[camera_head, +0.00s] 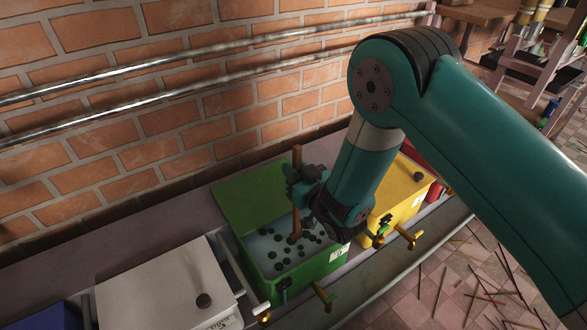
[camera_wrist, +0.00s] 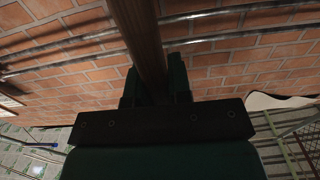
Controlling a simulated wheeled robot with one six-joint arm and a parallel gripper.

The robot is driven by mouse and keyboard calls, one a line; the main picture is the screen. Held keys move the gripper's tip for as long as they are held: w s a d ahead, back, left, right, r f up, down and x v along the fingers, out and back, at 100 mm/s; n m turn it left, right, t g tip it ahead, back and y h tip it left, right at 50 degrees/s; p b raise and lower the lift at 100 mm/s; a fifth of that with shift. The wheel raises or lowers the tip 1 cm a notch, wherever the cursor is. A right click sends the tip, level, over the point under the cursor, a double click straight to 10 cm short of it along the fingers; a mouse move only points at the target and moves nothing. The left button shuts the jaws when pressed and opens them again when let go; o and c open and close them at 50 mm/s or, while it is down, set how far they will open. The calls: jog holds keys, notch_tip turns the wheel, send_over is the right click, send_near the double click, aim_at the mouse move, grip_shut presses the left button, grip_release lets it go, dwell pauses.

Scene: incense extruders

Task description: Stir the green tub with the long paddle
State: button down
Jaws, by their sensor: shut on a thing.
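The green tub (camera_head: 313,268) stands in a row of tubs along the brick wall in the head view, its lid (camera_head: 240,203) open against the wall side. Grey liquid with several dark lumps (camera_head: 275,252) shows inside. My gripper (camera_head: 297,185) is above the tub, shut on the brown wooden paddle (camera_head: 297,160). The paddle is nearly upright, its lower end (camera_head: 294,236) reaching into the tub among the lumps. How deep it goes is hidden by the liquid. In the wrist view the paddle shaft (camera_wrist: 138,38) runs between my gripper's fingers (camera_wrist: 156,82).
A closed white tub (camera_head: 165,285) is to the left, and a yellow tub (camera_head: 405,185) to the right with a brass tap (camera_head: 411,237). Metal pipes (camera_head: 180,62) run along the wall. Thin sticks (camera_head: 490,280) litter the tiled floor at the right.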

jog(key=w+d+p, duration=0.3)
jog(key=d+p, duration=0.2)
jog(key=p, duration=0.5)
jog(key=s+a, duration=0.7)
jog(key=a, duration=0.4)
dwell(0.3)
